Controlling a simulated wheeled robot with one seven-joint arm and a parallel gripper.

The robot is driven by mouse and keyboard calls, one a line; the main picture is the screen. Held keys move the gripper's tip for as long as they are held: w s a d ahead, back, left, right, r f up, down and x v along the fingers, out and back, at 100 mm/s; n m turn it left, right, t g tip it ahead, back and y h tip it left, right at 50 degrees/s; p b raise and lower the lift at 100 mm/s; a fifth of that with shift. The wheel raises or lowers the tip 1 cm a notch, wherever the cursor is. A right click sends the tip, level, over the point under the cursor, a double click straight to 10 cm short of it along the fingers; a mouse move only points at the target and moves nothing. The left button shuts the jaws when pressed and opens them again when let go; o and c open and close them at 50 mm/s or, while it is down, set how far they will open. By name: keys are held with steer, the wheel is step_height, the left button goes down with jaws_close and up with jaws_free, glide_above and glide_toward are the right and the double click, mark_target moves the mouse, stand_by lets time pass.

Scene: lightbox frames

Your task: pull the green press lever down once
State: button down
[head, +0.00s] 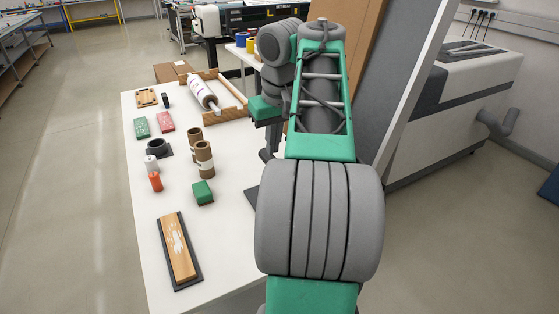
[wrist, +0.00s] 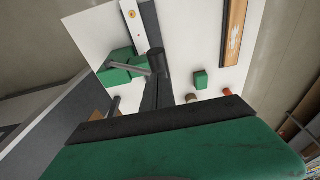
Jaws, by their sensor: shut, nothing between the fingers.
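The green press (wrist: 118,75) stands on the white table in the wrist view, at upper left of centre. A thin grey lever arm (wrist: 130,68) runs from its green body to a dark, rounded handle (wrist: 156,58). My gripper (wrist: 157,88) is shut and empty, its dark fingers pointing toward the table. The fingertips overlap the handle in the picture; I cannot tell whether they touch it. In the head view my gripper (head: 269,152) hangs over the right side of the table, and my arm hides most of the press.
The white table (head: 225,240) carries a wooden block on a dark plate (head: 179,248), a green block (head: 203,193), cardboard tubes (head: 204,160), a red cylinder (head: 155,182) and a wooden tray with a roller (head: 240,110). A grey panel (head: 395,75) stands close on the right.

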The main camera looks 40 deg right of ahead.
steer(key=shift+f, duration=0.1)
stand_by(0.3)
steer(key=shift+f+b, duration=1.15)
steer(key=shift+b, duration=0.05)
steer(key=shift+w+a+f+b, duration=0.1)
steer(key=shift+a+f+b, duration=0.3)
steer(key=shift+f+b, duration=0.4)
steer(key=shift+w+a+f+b, duration=0.15)
steer(key=shift+a+f+b, duration=0.3)
steer(key=shift+f+b, duration=0.35)
steer(key=shift+w+a+f+b, duration=0.1)
steer(key=shift+a+f+b, duration=0.3)
steer(key=shift+f+b, duration=0.4)
steer(key=shift+r, duration=0.15)
steer(key=shift+w+a+f+b, duration=0.1)
steer(key=shift+a+f+b, duration=0.15)
steer(key=shift+f+b, duration=0.5)
steer(key=shift+w+a+f+b, duration=0.1)
steer(key=shift+a+f+b, duration=0.1)
steer(key=shift+f+b, duration=0.6)
steer(key=shift+a+f+b, duration=0.25)
steer(key=shift+f+b, duration=0.45)
steer(key=shift+b, duration=0.05)
steer(key=shift+f, duration=0.1)
